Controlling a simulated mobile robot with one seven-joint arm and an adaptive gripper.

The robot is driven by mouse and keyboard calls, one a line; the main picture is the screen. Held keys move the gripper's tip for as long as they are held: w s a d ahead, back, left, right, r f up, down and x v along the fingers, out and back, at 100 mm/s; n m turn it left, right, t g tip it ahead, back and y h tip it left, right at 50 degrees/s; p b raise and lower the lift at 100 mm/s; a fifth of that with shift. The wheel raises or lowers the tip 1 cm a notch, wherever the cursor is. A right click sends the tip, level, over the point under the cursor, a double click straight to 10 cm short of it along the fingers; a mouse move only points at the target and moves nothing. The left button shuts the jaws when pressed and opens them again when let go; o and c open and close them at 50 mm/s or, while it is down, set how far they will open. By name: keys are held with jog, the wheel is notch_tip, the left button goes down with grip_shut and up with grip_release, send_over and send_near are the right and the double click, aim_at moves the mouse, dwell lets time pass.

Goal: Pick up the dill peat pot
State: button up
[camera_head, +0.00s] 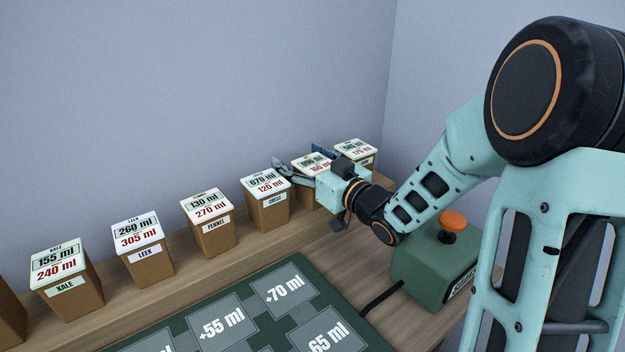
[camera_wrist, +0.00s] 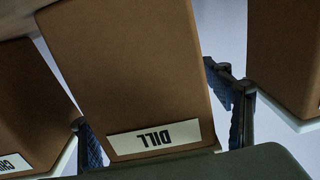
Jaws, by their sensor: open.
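The dill peat pot is a brown tapered box with a white "DILL" label and shows large and upside down in the wrist view (camera_wrist: 120,75). In the head view the dill pot (camera_head: 304,194) stands in the row on the wooden shelf, partly hidden by my gripper (camera_head: 305,163). A printed card covers its top. My gripper is open, and its two dark blue fingers show at either side of the dill pot in the wrist view (camera_wrist: 165,128). I cannot tell whether either finger touches it.
The cress pot (camera_head: 268,213) stands close on the left and another pot (camera_head: 356,150) on the right. Fennel (camera_head: 209,238), leek (camera_head: 149,267) and kale (camera_head: 73,298) pots continue leftward.

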jog(key=c, duration=1.6)
jog(key=shift+c, duration=0.2)
jog(key=shift+r, duration=0.2)
